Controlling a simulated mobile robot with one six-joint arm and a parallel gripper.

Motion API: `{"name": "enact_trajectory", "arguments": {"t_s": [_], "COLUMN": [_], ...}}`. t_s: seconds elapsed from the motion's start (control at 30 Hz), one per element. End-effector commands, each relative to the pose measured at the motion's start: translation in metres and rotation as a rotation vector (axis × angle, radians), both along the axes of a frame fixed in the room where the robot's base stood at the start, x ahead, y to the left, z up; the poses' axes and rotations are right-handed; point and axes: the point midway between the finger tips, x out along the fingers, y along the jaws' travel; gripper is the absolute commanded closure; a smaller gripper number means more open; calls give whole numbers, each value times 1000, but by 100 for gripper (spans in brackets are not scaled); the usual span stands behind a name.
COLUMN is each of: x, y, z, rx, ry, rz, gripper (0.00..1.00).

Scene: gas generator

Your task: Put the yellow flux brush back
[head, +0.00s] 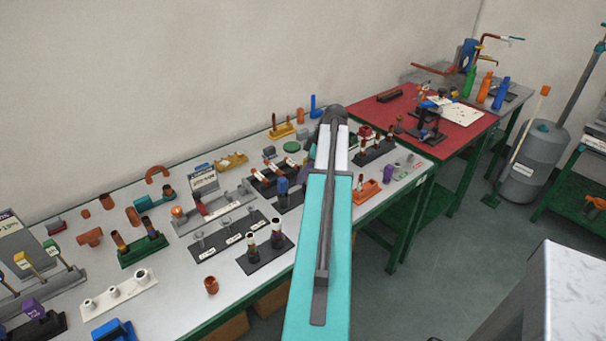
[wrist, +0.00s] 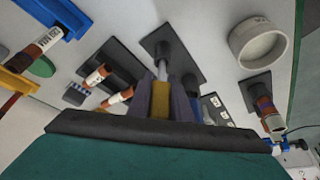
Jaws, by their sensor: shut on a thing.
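In the wrist view my gripper (wrist: 160,106) is shut on the yellow handle of the flux brush (wrist: 160,98). A pale metal shaft runs from the handle away from the camera. The shaft's far end overlaps a dark grey cup (wrist: 174,52) that stands on a dark square base (wrist: 153,41). I cannot tell whether the brush tip is inside the cup or only in front of it. In the head view my own arm hides the gripper and the brush.
Nearby in the wrist view are a white round ring (wrist: 258,44), brown labelled tubes (wrist: 117,97) on a dark rack, a blue stand (wrist: 68,14) and another dark holder (wrist: 256,88). The head view shows the crowded white bench (head: 190,290) and a red mat (head: 455,128) to the right.

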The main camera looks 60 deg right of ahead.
Motion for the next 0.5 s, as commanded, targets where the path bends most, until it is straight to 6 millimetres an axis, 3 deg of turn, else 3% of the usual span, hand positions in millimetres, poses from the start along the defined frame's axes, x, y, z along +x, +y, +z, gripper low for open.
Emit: {"name": "enact_trajectory", "arguments": {"t_s": [0.5], "x": [0], "y": [0], "z": [-11], "rx": [0], "ry": [0], "rz": [0], "gripper": [98]}}
